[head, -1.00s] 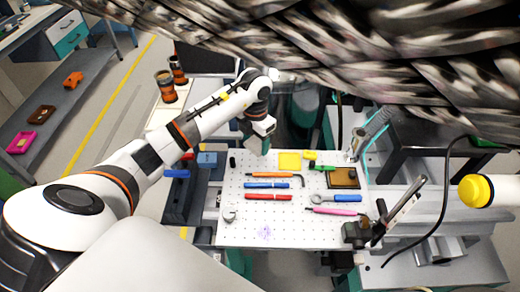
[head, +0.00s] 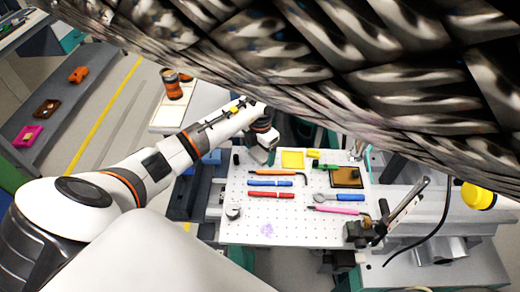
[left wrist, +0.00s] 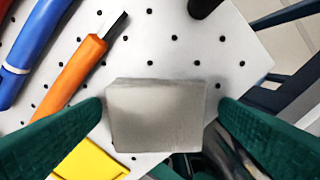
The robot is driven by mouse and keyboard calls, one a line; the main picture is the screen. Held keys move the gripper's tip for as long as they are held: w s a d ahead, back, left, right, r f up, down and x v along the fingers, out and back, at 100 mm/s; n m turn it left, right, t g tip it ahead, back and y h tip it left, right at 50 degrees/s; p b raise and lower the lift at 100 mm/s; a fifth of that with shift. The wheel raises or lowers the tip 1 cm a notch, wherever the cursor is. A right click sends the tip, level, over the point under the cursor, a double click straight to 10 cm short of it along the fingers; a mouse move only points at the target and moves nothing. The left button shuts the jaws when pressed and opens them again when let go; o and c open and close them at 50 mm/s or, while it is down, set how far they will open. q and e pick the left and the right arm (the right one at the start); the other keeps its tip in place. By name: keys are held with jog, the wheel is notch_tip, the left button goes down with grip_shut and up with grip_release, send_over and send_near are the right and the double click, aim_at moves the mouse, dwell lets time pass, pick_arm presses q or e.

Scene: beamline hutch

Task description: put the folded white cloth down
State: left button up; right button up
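The folded white cloth (left wrist: 155,117) shows in the left wrist view as a pale grey block between the two green fingertips of my left gripper (left wrist: 161,102). The left fingertip meets its side; a thin gap seems to show at the right one. The cloth covers part of the white perforated board (left wrist: 175,20) and its edge. Whether its underside touches the board is hidden. In the head view, my left gripper (head: 263,152) is over the board's far left corner (head: 236,185). My right gripper is not in view.
An orange-handled tool (head: 270,172), blue and red pens, a yellow pad (head: 292,159), a brown-topped square (head: 346,178) and a pink tool (head: 337,210) lie on the board. A shiny woven surface blocks the upper right.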

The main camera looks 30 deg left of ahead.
aim_at(260, 153)
pick_arm(q)
jog(key=shift+r, duration=0.15)
jog(key=shift+r, duration=0.2)
notch_tip(260, 153, up, 12)
jog(key=b, duration=0.2)
jog(key=shift+f, duration=0.15)
dwell(0.4)
